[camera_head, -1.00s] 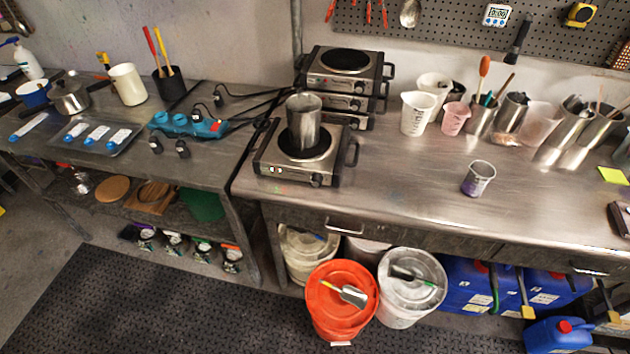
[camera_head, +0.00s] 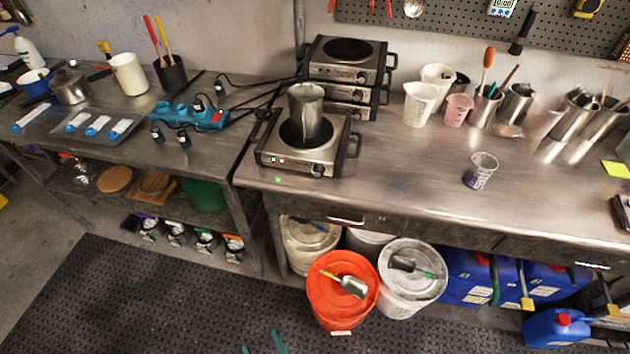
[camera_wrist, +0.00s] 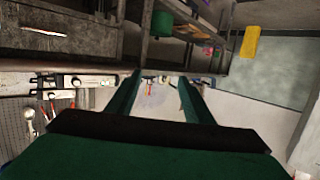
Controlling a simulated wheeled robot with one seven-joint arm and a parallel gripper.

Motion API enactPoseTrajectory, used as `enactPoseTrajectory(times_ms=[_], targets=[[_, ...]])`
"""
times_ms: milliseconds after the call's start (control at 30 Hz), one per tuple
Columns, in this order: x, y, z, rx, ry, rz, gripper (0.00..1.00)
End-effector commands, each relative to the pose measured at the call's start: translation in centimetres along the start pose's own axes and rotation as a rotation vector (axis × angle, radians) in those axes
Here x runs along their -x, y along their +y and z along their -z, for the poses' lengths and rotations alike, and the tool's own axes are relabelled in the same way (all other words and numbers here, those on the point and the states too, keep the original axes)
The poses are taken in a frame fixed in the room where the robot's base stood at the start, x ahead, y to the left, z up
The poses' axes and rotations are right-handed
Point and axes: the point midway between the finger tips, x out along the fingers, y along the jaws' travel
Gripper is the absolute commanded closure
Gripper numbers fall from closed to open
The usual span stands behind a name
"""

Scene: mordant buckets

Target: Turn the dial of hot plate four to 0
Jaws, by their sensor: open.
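A hot plate (camera_head: 270,157) stands alone at the left end of the steel bench, with a metal pot (camera_head: 305,113) on its burner. Its dial (camera_head: 318,169) is on the front panel, right of centre; its setting is too small to read. Several more hot plates (camera_head: 345,72) are stacked behind it with dials facing front. I cannot tell which one is number four. My gripper's teal fingertips (camera_head: 264,342) show at the bottom edge of the head view, over the floor mat and far from the hot plates. In the wrist view, the two fingers (camera_wrist: 160,90) are apart and empty.
An orange bucket (camera_head: 320,297) and a white bucket (camera_head: 425,300) stand below the bench front. A small cup (camera_head: 481,171) is on the bench to the right. A blue power strip (camera_head: 188,115) with cables lies on the left table (camera_head: 125,160). The black mat (camera_head: 150,310) is clear.

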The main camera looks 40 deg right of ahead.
Motion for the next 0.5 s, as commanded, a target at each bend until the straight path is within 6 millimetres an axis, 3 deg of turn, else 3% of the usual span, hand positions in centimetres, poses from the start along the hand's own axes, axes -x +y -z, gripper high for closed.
enactPoseTrajectory(times_ms=[33, 267, 500], targets=[[-1.8, 0.6, 0.3, -0.004, 0.011, -0.028, 0.53], [-9.0, 4.7, 1.8, -0.023, 0.030, -0.179, 0.53], [-15.3, 11.1, 5.7, -0.057, 0.083, -0.378, 0.53]])
